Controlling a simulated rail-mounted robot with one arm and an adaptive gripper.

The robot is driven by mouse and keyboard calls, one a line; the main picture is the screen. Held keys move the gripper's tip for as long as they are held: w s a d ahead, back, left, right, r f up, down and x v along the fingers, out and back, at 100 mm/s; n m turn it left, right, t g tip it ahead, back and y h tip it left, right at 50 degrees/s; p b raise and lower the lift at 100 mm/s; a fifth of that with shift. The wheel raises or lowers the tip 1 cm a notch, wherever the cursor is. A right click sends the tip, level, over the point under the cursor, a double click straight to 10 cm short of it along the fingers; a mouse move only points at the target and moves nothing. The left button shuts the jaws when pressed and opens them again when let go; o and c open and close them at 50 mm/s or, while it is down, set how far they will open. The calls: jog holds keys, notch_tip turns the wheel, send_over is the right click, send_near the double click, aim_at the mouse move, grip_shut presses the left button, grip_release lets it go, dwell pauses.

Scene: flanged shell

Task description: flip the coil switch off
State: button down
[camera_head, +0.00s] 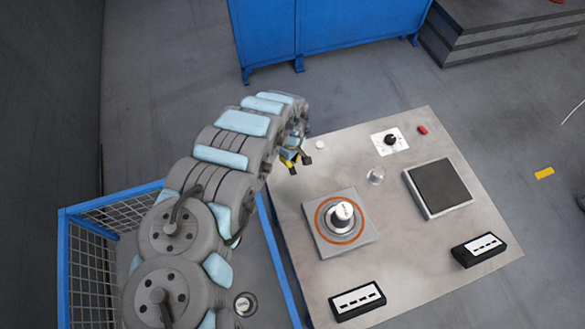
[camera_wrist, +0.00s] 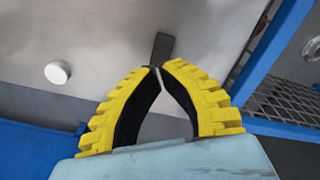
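My gripper (camera_head: 293,161) has yellow ribbed fingers with black inner faces and hangs over the table's upper left corner. In the wrist view its fingertips (camera_wrist: 156,67) come together with only a thin slit between them, and nothing shows clamped there. A dark grey bar (camera_wrist: 162,48), perhaps the switch lever, lies just beyond the tips; whether they touch it I cannot tell. The coil plate (camera_head: 330,246), with an orange ring and a white-topped cylinder (camera_head: 343,213), sits on the table. No part is clearly labelled as the coil switch.
A white round knob (camera_head: 320,144) stands right of my gripper; it also shows in the wrist view (camera_wrist: 57,72). The table (camera_head: 290,205) also holds a black dial (camera_head: 390,139), a red button (camera_head: 422,130), a clear piece (camera_head: 376,175) and a dark pad (camera_head: 438,187). A blue mesh cage (camera_head: 92,270) borders the left.

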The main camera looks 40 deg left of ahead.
jog(key=shift+f+b, duration=1.25)
jog(key=shift+f, duration=0.85)
dwell(1.3)
jog(key=shift+r, duration=0.2)
jog(key=shift+r+p, duration=2.9)
jog(key=shift+r, duration=0.5)
jog(key=shift+f, duration=0.1)
